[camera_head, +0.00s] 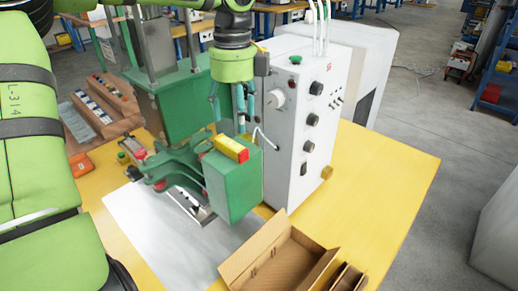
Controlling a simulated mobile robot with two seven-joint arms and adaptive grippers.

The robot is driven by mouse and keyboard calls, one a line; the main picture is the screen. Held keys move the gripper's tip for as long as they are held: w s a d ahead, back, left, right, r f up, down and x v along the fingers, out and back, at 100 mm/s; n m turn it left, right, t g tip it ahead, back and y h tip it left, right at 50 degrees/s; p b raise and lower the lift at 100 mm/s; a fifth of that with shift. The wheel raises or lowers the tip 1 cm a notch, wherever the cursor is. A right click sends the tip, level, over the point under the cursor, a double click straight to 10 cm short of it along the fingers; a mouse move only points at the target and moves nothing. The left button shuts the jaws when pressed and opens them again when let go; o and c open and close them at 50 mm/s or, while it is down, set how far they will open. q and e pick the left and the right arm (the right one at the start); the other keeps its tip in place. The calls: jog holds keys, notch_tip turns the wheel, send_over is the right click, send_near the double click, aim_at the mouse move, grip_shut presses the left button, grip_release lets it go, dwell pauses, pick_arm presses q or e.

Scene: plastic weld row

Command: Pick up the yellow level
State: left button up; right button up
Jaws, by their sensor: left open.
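The yellow level (231,149) is a small yellow bar with a red end. It lies on top of the green block of the welding machine (233,185). My left gripper (232,118) hangs from above, pointing down, with its fingers apart just above and behind the level. A gap seems to remain between the fingertips and the level, though the exact distance is hard to judge. Nothing shows between the fingers. My right gripper is not in view.
A white control box (311,120) with knobs stands close to the right of the gripper. An open cardboard box (285,262) sits at the front of the yellow table (390,180). The table's right side is clear.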

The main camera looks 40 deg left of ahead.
aim_at(230, 146)
pick_arm(q)
jog(key=shift+s+f, duration=0.1)
jog(key=shift+f, duration=0.45)
jog(key=shift+s+f+p, duration=0.1)
jog(key=shift+s+p, duration=0.2)
jog(key=shift+s, duration=0.8)
jog(key=shift+a+f+p, duration=0.15)
jog(key=shift+f+p, duration=0.5)
jog(key=shift+f, duration=0.25)
jog(key=f, duration=0.1)
jog(key=f+p, duration=0.1)
jog(key=f, duration=0.1)
jog(key=shift+w+a, duration=0.15)
jog(key=shift+w, duration=0.1)
jog(key=shift+f+p, duration=0.3)
jog(key=shift+f, duration=0.3)
jog(key=shift+s, duration=0.1)
jog(key=c, duration=1.1)
grip_shut()
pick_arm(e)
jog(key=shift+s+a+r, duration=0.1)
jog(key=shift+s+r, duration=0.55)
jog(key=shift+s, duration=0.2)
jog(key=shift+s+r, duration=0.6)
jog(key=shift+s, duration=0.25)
